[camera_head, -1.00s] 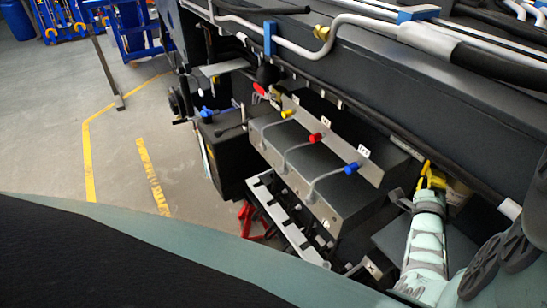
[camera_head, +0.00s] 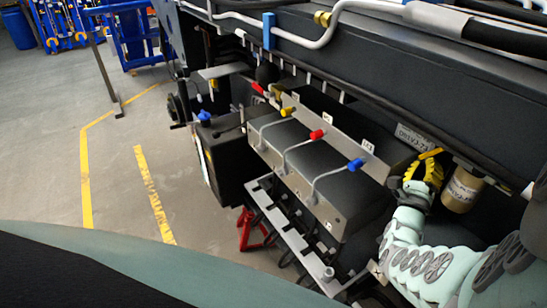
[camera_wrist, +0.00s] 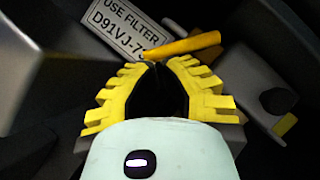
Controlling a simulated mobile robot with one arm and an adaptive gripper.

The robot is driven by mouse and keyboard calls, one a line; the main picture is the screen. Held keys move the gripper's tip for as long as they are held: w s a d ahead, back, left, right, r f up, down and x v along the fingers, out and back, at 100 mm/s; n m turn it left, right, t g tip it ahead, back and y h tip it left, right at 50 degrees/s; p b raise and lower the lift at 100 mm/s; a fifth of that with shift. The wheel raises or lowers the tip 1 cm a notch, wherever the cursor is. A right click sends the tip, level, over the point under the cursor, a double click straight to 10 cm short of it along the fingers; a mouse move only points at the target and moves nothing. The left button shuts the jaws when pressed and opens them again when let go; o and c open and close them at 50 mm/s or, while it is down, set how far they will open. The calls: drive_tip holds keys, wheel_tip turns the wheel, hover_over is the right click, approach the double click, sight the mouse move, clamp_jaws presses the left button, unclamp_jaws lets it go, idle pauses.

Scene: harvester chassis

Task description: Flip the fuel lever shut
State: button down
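The fuel lever is a plain orange-yellow handle. In the head view the lever (camera_head: 430,153) shows just above my gripper, beside a tan filter canister (camera_head: 462,190). In the wrist view the lever (camera_wrist: 182,45) lies nearly crosswise, slightly tilted, just beyond my fingertips. My gripper (camera_wrist: 159,64) has ridged yellow fingers whose tips are drawn together, with a dark hollow behind them and nothing seen between them. In the head view my gripper (camera_head: 425,170) is at the lever's near side. I cannot tell whether the tips touch the lever. The lever's pivot is not clear.
A white label (camera_wrist: 125,30) reading "USE FILTER" is behind the lever. A bracket (camera_head: 335,145) with yellow, red and blue valve handles stands left of my gripper. The dark chassis beam (camera_head: 400,75) runs above. Open floor (camera_head: 125,170) lies at the left.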

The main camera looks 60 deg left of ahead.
drive_tip(key=shift+w+a+r+m+t+h+b, duration=0.1)
drive_tip(key=shift+a+m+t+h+b, duration=0.15)
drive_tip(key=shift+m+t+h+b, duration=0.45)
drive_tip(key=shift+s+a+m+t+h+b, duration=0.15)
drive_tip(key=shift+a+m+b, duration=0.25)
drive_tip(key=shift+m, duration=0.65)
drive_tip(key=shift+w+a+r+m+t+h+b, duration=0.15)
drive_tip(key=shift+m+t+h+b, duration=0.25)
drive_tip(key=shift+m+b, duration=0.4)
drive_tip(key=shift+a+m+h, duration=0.1)
drive_tip(key=shift+m+h, duration=0.15)
drive_tip(key=shift+f, duration=0.1)
